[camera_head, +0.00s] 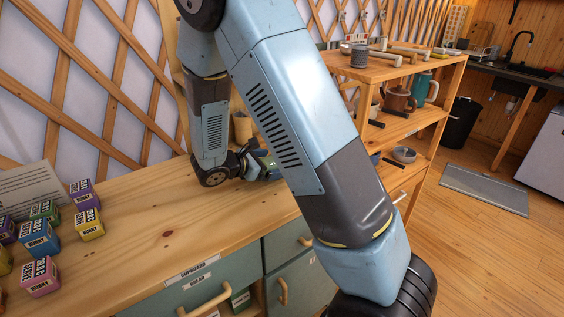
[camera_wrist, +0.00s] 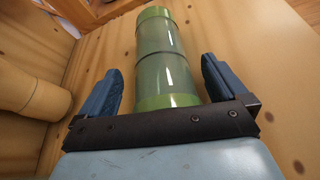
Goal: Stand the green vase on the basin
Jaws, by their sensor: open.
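The green vase (camera_wrist: 163,55) is a glassy, translucent green cylinder with darker bands. In the wrist view it is between the two blue fingers of my gripper (camera_wrist: 161,68), with a visible space on each side. My gripper is open, around the vase and not closed on it. In the head view my gripper (camera_head: 262,164) is low at the back right of the wooden counter, and only a small green part of the vase shows there, mostly hidden by my arm. A dark sink (camera_head: 532,70) is in the far counter; I cannot tell whether it is the basin.
A tan cylinder (camera_wrist: 30,92) stands left of the vase in the wrist view. Several small labelled boxes (camera_head: 40,236) sit at the counter's left. A wooden shelf unit (camera_head: 420,72) with mugs and bowls stands to the right. The counter's middle (camera_head: 165,225) is clear.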

